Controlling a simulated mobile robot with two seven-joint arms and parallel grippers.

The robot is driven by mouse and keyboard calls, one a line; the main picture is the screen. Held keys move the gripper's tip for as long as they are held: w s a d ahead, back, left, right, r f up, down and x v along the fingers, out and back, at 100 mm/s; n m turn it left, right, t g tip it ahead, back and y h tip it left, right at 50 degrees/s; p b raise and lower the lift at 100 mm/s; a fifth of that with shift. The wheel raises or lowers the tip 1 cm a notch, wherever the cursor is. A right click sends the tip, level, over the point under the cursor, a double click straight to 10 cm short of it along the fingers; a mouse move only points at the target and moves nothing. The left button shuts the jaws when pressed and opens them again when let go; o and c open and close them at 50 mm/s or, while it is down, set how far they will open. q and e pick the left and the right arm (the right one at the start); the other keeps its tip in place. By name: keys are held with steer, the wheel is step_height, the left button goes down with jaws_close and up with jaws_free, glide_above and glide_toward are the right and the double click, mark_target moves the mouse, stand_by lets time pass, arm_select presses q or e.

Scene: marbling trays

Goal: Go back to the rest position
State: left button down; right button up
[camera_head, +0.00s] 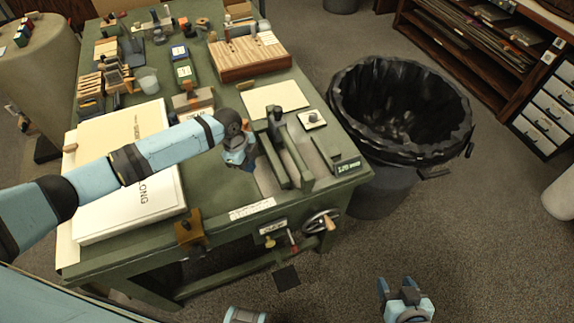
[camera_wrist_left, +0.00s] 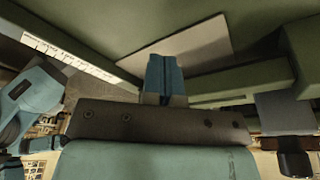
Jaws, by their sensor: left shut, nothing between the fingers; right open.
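My left arm reaches in from the left over the green workbench (camera_head: 225,190). Its gripper (camera_head: 240,160) is over the front part of the bench, beside the green press or vise with rails (camera_head: 290,150). In the left wrist view the blue fingers (camera_wrist_left: 164,78) are together, with nothing between them. I cannot tell the exact gap between the fingers and the bench. My right gripper (camera_head: 400,288) is low at the bottom right of the head view, over the carpet, apart from the bench. Its fingers are spread and empty.
A black-lined bin (camera_head: 345,90) stands right of the bench. White boards (camera_head: 140,205) lie under my left arm. A wooden block (camera_head: 250,68), small boxes and tools crowd the back. A handwheel (camera_head: 322,221) sticks out at the front.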

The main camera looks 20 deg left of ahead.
arm_select(q)
steer(key=shift+p+v, duration=0.45)
steer(key=shift+v, duration=0.3)
steer(key=shift+s, duration=0.1)
